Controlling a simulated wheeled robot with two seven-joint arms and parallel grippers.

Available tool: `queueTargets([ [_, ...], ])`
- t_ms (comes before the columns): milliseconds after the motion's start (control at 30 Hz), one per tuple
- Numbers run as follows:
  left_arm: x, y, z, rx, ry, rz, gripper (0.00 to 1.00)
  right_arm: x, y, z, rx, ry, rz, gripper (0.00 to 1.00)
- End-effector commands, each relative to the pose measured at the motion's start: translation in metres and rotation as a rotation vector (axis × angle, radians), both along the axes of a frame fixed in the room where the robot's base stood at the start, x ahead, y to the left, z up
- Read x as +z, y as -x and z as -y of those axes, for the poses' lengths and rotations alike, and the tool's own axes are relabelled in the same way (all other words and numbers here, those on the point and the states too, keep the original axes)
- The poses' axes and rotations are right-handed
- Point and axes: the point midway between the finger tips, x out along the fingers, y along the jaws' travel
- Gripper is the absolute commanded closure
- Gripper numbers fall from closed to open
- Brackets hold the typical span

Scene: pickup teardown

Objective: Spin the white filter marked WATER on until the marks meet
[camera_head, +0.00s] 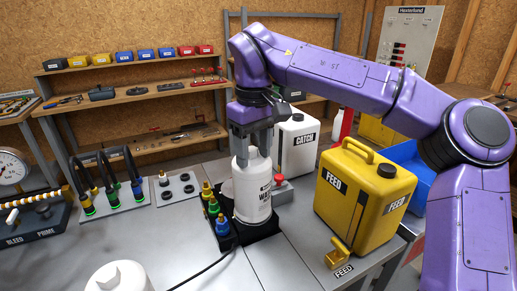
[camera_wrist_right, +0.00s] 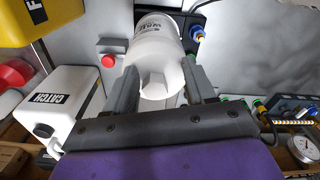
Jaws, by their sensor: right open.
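The white filter marked WATER (camera_head: 252,200) stands upright in a black holder (camera_head: 256,230) on the grey bench; its label is partly turned away. It also shows in the right wrist view (camera_wrist_right: 156,48), its hex top facing the camera. My right gripper (camera_head: 250,150) comes down over the filter from above. In the wrist view, its two fingers (camera_wrist_right: 160,72) stand on either side of the filter's top, open, with small gaps appearing beside the hex. The alignment marks cannot be made out. My left gripper is not in view.
A yellow FEED can (camera_head: 362,198) stands close on the right, and a white CATCH can (camera_head: 297,146) behind. Coloured fittings (camera_head: 214,212) sit left of the filter, a red button (camera_head: 279,180) behind it. A white hex-topped container (camera_head: 118,279) stands at front left; a black cable crosses the bench.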

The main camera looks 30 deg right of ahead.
Motion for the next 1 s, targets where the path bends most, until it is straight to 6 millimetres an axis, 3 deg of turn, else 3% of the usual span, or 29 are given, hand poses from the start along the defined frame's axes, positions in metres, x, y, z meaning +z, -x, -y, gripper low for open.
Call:
queueTargets([
  [33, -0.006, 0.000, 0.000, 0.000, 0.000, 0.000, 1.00, -0.019, 0.000, 0.001, -0.001, 0.010, -0.034, 0.44],
  [333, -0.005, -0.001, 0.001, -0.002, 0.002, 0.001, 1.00, -0.017, -0.002, 0.001, 0.002, 0.011, -0.031, 0.44],
  [833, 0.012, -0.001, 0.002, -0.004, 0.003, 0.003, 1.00, 0.022, 0.004, 0.005, -0.006, 0.011, -0.018, 0.44],
  [1000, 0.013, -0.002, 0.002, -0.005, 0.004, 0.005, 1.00, 0.026, 0.004, 0.004, -0.004, 0.010, -0.016, 0.44],
])
